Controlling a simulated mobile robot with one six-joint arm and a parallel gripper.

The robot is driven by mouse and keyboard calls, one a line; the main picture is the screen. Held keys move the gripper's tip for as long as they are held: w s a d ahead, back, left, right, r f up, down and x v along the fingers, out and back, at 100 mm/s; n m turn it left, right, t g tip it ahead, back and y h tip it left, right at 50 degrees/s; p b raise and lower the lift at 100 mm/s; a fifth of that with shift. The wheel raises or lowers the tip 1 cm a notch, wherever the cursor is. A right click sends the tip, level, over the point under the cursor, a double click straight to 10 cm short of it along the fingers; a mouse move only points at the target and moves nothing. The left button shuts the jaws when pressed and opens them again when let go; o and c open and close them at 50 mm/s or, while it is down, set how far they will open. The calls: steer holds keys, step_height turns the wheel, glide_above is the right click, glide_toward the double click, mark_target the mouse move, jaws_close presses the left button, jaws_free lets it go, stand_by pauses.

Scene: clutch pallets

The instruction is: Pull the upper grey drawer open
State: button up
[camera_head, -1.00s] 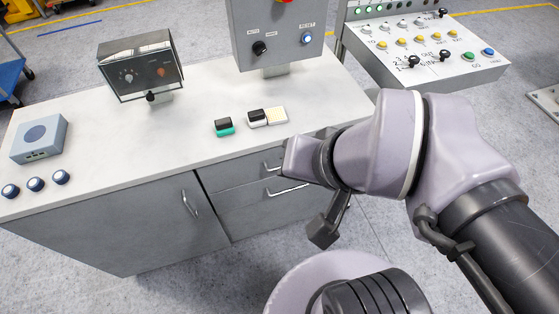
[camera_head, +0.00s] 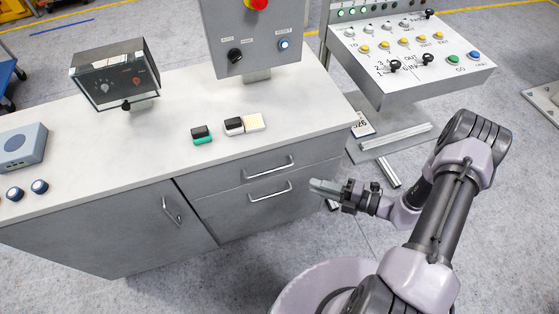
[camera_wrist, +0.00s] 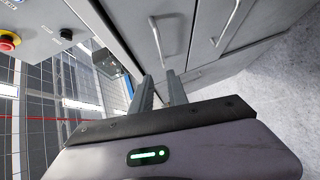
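The upper grey drawer (camera_head: 236,175) is shut, flush in the right end of the bench front. Its pale bar handle (camera_head: 270,168) shows whole in the head view and also in the wrist view (camera_wrist: 156,42). The lower drawer (camera_head: 235,212) below it is shut too, with a similar handle (camera_head: 270,191). My gripper (camera_head: 316,186) is to the right of both handles, apart from them, its fingers pointing left. In the wrist view my two fingers (camera_wrist: 160,90) stand apart with nothing between them, and the upper handle lies beyond their tips.
The white benchtop (camera_head: 140,165) carries a green-and-black block (camera_head: 201,135), a black-and-white block (camera_head: 234,126) and a meter box (camera_head: 116,77). A cupboard door (camera_head: 110,233) is left of the drawers. A button console (camera_head: 410,60) and metal bars (camera_head: 390,140) are at right. Floor before the drawers is clear.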

mark_target(267, 172)
steer(key=shift+m, duration=0.3)
steer(key=shift+f+b+x, duration=0.1)
steer(key=shift+b+x, duration=0.85)
steer(key=shift+x, duration=3.45)
steer(key=shift+f+b+x, duration=0.15)
steer(key=shift+b+x, duration=0.8)
steer(key=shift+x, duration=3.45)
jaws_close()
